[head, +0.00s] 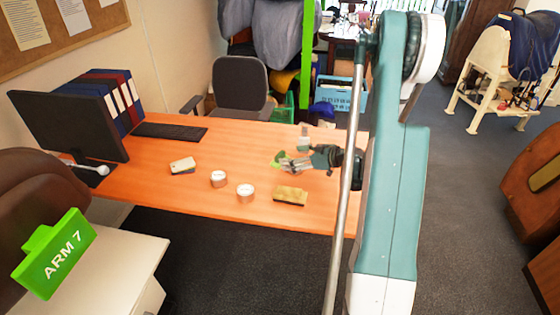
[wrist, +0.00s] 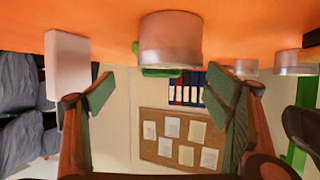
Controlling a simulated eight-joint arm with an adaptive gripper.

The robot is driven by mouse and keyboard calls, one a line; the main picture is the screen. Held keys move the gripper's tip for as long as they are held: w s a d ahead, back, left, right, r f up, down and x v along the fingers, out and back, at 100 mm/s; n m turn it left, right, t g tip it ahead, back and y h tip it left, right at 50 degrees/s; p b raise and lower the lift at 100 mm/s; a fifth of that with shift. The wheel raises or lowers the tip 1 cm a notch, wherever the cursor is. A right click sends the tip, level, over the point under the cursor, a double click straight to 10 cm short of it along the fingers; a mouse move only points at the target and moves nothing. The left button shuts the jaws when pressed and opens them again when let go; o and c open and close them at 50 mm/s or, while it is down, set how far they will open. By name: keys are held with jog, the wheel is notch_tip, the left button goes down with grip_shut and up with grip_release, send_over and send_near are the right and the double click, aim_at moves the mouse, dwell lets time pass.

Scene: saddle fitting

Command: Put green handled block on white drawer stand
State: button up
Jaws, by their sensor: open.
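A small green object (head: 277,157) lies on the desk at my fingertips; it is partly hidden, and I cannot make out a handle. In the wrist view, green (wrist: 160,73) shows behind a silver roll (wrist: 170,38). My gripper (head: 284,163) is low over the desk, pointing left. Its fingers are apart with nothing held between them, also in the wrist view (wrist: 165,95).
Two rolls (head: 218,179) (head: 245,193), a yellowish block (head: 290,196) and a small pale box (head: 182,166) are on the orange desk (head: 170,205). A white block (wrist: 68,70) stands beside my gripper. A monitor (head: 68,125) and a brown chair (head: 30,190) are at left.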

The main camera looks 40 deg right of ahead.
aim_at(282, 156)
jog(key=shift+x, duration=1.35)
jog(key=shift+b, duration=0.3)
jog(key=shift+a+b+x, duration=0.2)
jog(key=shift+b+x, duration=0.6)
jog(key=shift+x, duration=1.8)
jog(key=shift+s, duration=0.1)
jog(key=c, duration=1.1)
jog(key=shift+o, duration=0.2)
jog(key=shift+r, duration=0.1)
jog(key=shift+r+p, duration=1.35)
jog(key=shift+r, duration=3.6)
